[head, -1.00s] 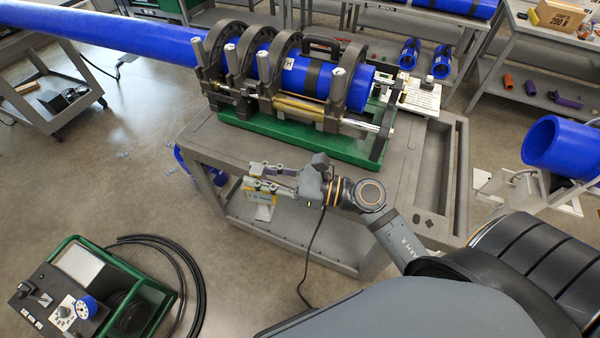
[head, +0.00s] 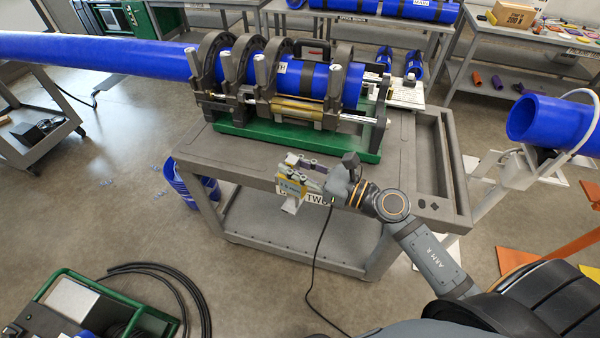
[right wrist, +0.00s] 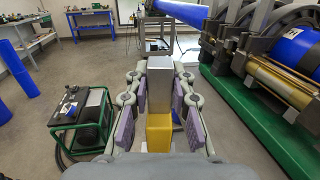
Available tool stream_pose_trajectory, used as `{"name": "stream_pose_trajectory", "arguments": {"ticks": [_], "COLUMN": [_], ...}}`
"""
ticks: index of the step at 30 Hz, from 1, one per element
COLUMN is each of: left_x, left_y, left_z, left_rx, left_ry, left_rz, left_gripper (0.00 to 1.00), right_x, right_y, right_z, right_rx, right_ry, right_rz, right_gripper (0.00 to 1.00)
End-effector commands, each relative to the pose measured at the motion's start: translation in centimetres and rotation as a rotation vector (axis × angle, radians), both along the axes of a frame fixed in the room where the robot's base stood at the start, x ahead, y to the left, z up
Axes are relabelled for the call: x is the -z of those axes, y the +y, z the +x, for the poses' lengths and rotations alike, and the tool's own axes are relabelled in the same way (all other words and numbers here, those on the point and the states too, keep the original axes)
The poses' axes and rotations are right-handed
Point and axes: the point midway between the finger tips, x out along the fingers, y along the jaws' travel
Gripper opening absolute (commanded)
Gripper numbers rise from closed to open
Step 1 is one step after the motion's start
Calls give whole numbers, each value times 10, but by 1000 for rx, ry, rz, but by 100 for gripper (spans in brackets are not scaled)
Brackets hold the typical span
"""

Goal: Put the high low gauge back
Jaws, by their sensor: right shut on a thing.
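My right gripper (head: 291,172) is shut on the high low gauge, a small piece with a yellow body and a pale metal part (head: 290,187). In the right wrist view the gauge (right wrist: 158,95) stands between the two finger pads, silver toward the far end and yellow nearer me. In the head view the gripper is at the near long edge of the grey cart (head: 400,165), and the gauge's pale end hangs lowest. Fingers hide part of the gauge. My left gripper is not in view.
The fusion machine on its green base (head: 240,133) clamps a long blue pipe (head: 90,48) on the cart. The cart's right end has a long recess (head: 437,150); the top before the machine is bare. A green-framed unit (head: 100,310) stands on the floor at left.

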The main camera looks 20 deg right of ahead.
Motion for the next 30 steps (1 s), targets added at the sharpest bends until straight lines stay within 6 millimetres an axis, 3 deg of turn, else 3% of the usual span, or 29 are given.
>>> {"name": "stream_pose_trajectory", "arguments": {"ticks": [1,3,12,23,26,30], "left_x": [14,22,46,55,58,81], "left_y": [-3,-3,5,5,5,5], "left_z": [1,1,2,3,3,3], "left_rx": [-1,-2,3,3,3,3], "left_ry": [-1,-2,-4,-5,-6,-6], "left_rz": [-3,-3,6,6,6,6], "left_gripper": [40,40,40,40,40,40], "right_x": [6,3,-21,-42,-40,-26], "right_y": [-8,-20,-55,-67,-68,-70], "right_z": [9,21,53,63,66,86], "right_rx": [25,64,167,196,200,203], "right_ry": [-6,-7,-7,3,2,2], "right_rz": [-6,-8,-12,-2,2,12], "right_gripper": [0,0,0,0,0,0]}}
